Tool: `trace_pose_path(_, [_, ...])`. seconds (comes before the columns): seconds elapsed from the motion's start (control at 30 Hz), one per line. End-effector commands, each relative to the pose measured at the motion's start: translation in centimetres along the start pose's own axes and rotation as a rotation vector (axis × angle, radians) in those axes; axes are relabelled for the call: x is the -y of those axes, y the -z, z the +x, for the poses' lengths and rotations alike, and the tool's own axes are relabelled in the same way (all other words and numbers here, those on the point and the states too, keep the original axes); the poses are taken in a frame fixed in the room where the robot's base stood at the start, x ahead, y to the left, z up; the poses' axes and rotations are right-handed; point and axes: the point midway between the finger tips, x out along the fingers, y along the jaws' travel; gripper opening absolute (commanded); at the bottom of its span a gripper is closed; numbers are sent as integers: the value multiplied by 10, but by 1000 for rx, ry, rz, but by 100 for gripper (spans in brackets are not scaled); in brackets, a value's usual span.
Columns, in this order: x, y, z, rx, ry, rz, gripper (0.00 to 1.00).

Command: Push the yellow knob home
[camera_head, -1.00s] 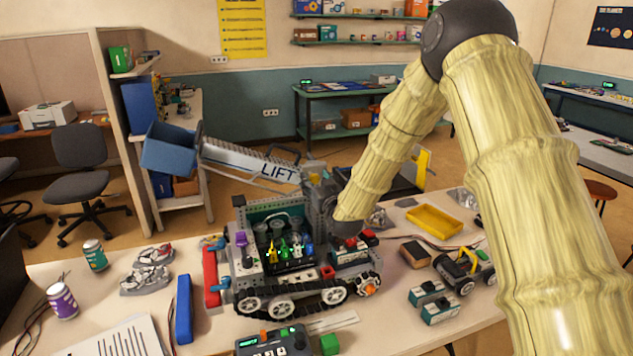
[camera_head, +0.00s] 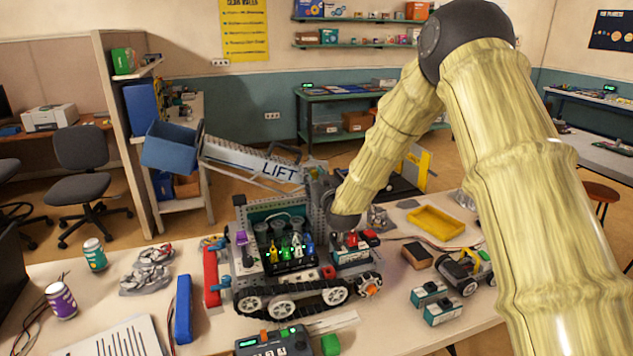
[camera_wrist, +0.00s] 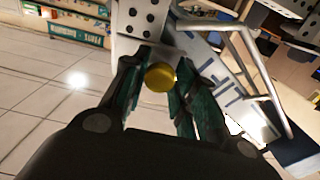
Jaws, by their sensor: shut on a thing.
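The yellow knob (camera_wrist: 159,77) shows in the wrist view as a round yellow cap between my fingertips. My gripper (camera_wrist: 158,84) is shut on it, with one green-and-black finger on each side. A grey perforated plate (camera_wrist: 140,18) of the lift robot is just beyond the knob. How deep the knob sits in the plate cannot be seen. In the head view, the tracked lift robot (camera_head: 293,299) stands on the table, and my arm reaches down to its mast. The knob and my fingers are hidden there.
The LIFT arm (camera_head: 250,160) with a blue bucket (camera_head: 170,148) extends left from the mast. A control box (camera_head: 275,342) is in front. A yellow tray (camera_head: 436,223) and a small wheeled robot (camera_head: 462,270) are on the right.

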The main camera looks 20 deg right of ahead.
Motion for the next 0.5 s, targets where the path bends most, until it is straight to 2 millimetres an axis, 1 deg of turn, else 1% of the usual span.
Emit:
trace_pose_path(0.03, [-1, 4, 2, -6, -1, 0, 0])
trace_pose_path(0.1, [-1, 4, 2, -6, -1, 0, 0])
trace_pose_path(0.13, [-1, 4, 2, -7, -1, 0, 30])
trace_pose_path(0.23, [-1, 4, 1, -6, -2, 0, 48])
trace_pose_path(0.27, [-1, 4, 1, -6, -2, 0, 51])
trace_pose_path(0.5, [-1, 3, 1, -5, -1, 1, 51])
